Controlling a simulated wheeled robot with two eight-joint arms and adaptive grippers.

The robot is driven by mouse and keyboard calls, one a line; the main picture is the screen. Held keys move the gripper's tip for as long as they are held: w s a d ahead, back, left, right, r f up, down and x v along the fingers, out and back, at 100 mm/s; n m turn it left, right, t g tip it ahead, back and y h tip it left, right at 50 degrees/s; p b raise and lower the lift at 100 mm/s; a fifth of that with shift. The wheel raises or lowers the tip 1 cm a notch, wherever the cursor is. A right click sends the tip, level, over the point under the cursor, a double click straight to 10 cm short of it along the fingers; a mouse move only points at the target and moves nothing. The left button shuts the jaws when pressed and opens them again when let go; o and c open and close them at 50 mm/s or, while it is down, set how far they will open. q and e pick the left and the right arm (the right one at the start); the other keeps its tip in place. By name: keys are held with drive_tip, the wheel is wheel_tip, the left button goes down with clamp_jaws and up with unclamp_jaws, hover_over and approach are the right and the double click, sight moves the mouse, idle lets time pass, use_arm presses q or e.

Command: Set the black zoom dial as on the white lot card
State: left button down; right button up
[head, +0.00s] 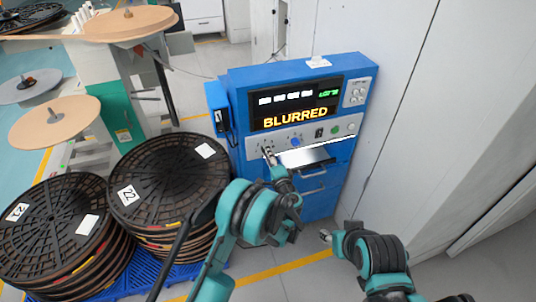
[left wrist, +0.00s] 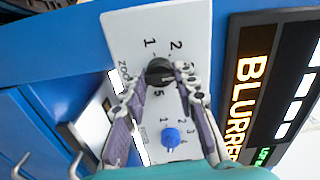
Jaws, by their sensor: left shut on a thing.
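The black zoom dial (left wrist: 160,70) sits on the white control panel, with numbers 1, 2 and 5 readable around it and "ZOOM" printed beside it. My left gripper (left wrist: 162,78) is shut on the dial, one finger on each side. The fingers cover part of the scale, and I cannot tell which number the dial points at. In the head view my left gripper (head: 268,153) reaches the panel's left end. A small white card (head: 318,62) lies on top of the blue cabinet; its writing is too small to read. My right gripper (head: 326,236) hangs away from the cabinet.
The blue cabinet (head: 240,104) has a display (head: 296,118) reading "BLURRED" in yellow. A blue knob (left wrist: 171,137) sits beside the black dial, and a green button (head: 335,130) is farther right. Stacked black reels (head: 168,180) stand at the left. A grey wall (head: 395,110) is close on the right.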

idle(0.5)
use_arm(q)
drive_tip(key=c, duration=1.2)
unclamp_jaws()
drive_tip(key=v, duration=1.2)
